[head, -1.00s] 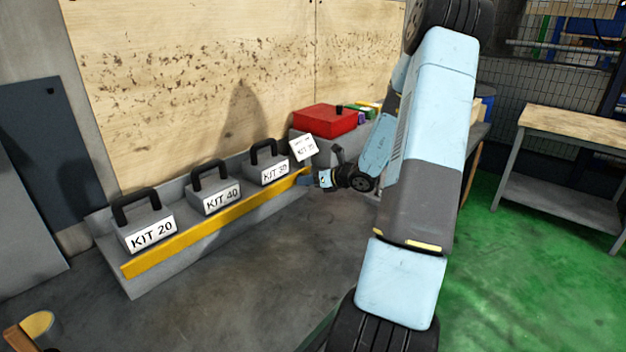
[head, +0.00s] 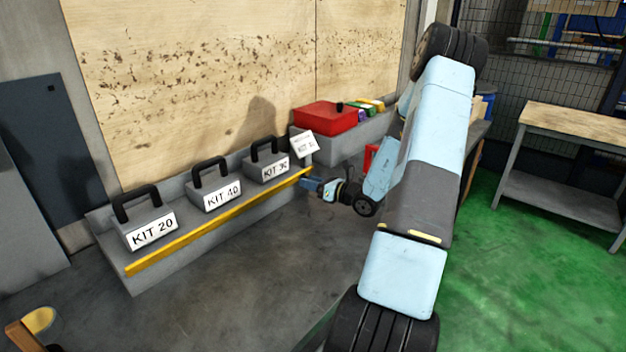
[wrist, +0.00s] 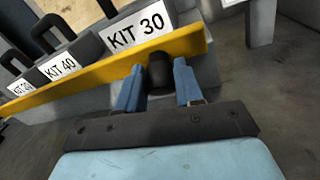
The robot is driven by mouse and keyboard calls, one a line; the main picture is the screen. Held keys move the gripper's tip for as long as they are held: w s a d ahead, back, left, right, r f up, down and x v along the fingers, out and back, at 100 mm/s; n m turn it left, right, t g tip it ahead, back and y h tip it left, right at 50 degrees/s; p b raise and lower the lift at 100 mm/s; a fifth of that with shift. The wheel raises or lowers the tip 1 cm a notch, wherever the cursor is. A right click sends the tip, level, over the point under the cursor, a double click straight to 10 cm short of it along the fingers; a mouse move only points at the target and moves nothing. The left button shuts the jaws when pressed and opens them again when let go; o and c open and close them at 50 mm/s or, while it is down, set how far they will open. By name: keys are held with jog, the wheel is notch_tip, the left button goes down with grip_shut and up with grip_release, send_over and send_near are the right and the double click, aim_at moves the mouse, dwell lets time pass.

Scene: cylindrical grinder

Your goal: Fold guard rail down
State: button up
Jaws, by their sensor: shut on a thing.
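The yellow guard rail (head: 220,228) runs along the front edge of the grey shelf, before the kit boxes. In the head view it shows as a thin strip, tilted outward. It is wide and close in the wrist view (wrist: 100,68). My gripper (head: 309,184) is at the rail's right end. In the wrist view its two blue fingers (wrist: 160,85) are shut on a black knob (wrist: 160,72) on the front of the rail.
Boxes labelled KIT 20 (head: 150,228), KIT 40 (head: 217,194) and KIT 30 (head: 270,167) stand behind the rail on the grey shelf (head: 118,285). A red box (head: 325,117) stands beyond.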

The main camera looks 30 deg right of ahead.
jog(key=shift+d+f+t, duration=0.25)
jog(key=shift+f+t, duration=0.05)
jog(key=shift+t, duration=0.1)
jog(key=o, duration=1)
jog(key=shift+c, duration=0.2)
jog(key=shift+a, duration=0.1)
jog(key=v, duration=1.4)
jog(key=shift+w, duration=0.1)
